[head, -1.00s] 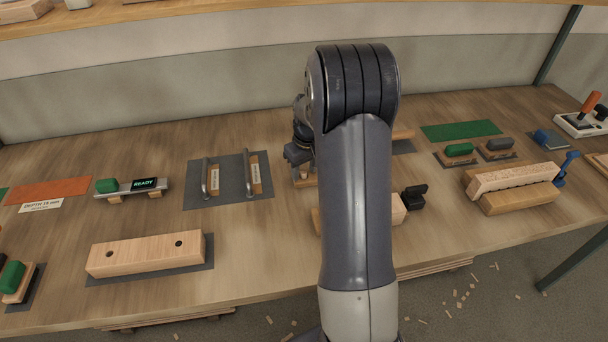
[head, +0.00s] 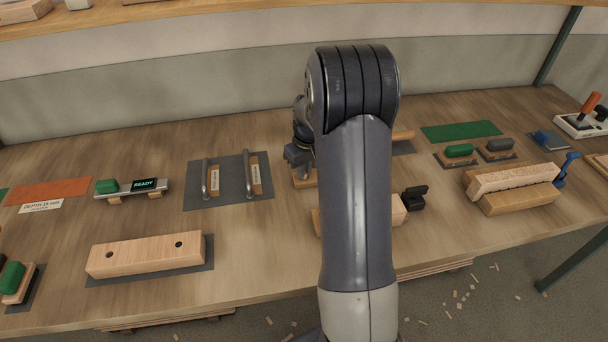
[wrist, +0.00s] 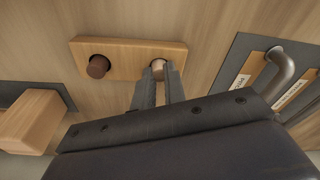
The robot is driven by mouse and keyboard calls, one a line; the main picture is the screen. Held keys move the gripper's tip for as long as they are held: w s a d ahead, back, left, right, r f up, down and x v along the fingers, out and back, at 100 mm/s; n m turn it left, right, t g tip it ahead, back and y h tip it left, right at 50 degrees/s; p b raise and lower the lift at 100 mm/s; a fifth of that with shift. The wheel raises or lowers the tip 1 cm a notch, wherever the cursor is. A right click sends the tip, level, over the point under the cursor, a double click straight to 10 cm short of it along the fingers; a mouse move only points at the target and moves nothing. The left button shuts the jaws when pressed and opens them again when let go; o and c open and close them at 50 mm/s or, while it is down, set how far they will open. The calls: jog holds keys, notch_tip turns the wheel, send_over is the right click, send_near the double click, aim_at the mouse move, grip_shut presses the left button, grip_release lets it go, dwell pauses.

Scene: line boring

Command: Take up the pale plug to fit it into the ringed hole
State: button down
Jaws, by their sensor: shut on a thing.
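The pale plug (wrist: 158,65) stands in a wooden holder (wrist: 128,50) in the wrist view. A dark brown plug (wrist: 98,66) stands beside it, to the left. My gripper (wrist: 160,74) is shut on the pale plug, with a finger on either side. In the head view my gripper (head: 298,158) is low over the holder (head: 305,181) and hides the plug. A wooden block (head: 145,257) with two dark holes lies at the front left. I cannot tell a ring around either hole.
Left of my gripper, a grey mat (head: 229,196) carries two upright metal handles. A gauge reading READY (head: 145,184) lies further left. My arm partly hides another wooden block (head: 399,211) with a black clamp (head: 414,198). Bare bench lies between the mat and the holed block.

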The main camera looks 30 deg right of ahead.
notch_tip(320, 180, up, 10)
jog(key=shift+b, duration=0.4)
jog(key=c, duration=2)
grip_release()
grip_shut()
notch_tip(320, 180, up, 4)
jog(key=p, duration=0.3)
jog(key=shift+p, duration=0.35)
jog(key=shift+s, duration=0.1)
